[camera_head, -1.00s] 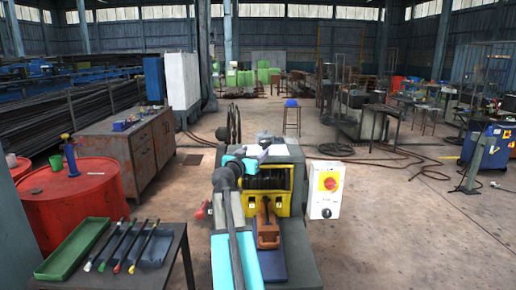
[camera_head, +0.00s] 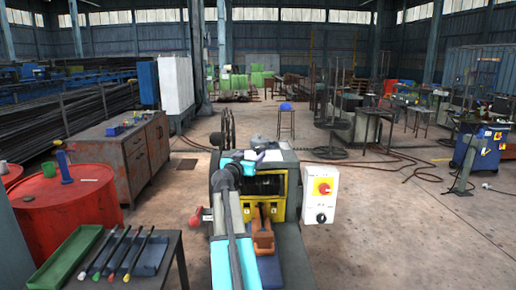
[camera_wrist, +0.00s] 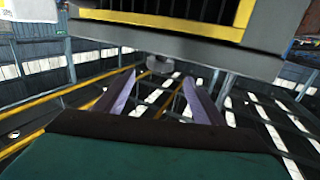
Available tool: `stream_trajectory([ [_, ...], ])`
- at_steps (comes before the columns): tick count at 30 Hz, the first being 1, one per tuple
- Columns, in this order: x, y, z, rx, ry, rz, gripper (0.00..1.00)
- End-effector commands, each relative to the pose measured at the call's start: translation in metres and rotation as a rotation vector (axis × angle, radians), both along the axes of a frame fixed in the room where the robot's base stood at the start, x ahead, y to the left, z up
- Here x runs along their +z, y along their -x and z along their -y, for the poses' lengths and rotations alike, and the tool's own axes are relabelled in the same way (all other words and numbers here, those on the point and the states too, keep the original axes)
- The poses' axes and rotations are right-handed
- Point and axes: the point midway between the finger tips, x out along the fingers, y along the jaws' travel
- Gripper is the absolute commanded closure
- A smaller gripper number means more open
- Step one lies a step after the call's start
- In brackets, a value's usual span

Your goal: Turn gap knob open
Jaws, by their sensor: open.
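The grey machine (camera_head: 286,158) with a yellow frame (camera_head: 292,192) around a dark opening stands ahead of me. My gripper (camera_wrist: 160,98) is open, its two purple fingers apart with nothing between them. A small round grey knob (camera_wrist: 160,64) shows just beyond the fingertips in the wrist view, below the machine's edge there; I cannot tell if it is the gap knob. In the head view my gripper (camera_head: 256,156) is over the machine's top, and my arm hides part of the machine. A white control box (camera_head: 332,202) at right carries a red knob (camera_head: 322,187) and a black knob (camera_head: 321,218).
A red-handled lever (camera_head: 196,217) sticks out at the machine's left. An orange-brown part (camera_head: 263,238) sits in front. A table with a green tray (camera_head: 66,258) and several tools, and a red drum (camera_head: 70,208), stand at left. The floor at right is mostly clear.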

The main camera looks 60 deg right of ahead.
Motion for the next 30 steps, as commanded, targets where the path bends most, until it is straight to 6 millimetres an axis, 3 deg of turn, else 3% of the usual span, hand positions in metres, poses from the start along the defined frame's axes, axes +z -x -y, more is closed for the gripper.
stream_trajectory([
  [21,0.001,-0.018,0.072,0.001,-0.001,0.000,0.37],
  [30,0.001,-0.022,0.091,0.002,0.000,0.000,0.37],
])
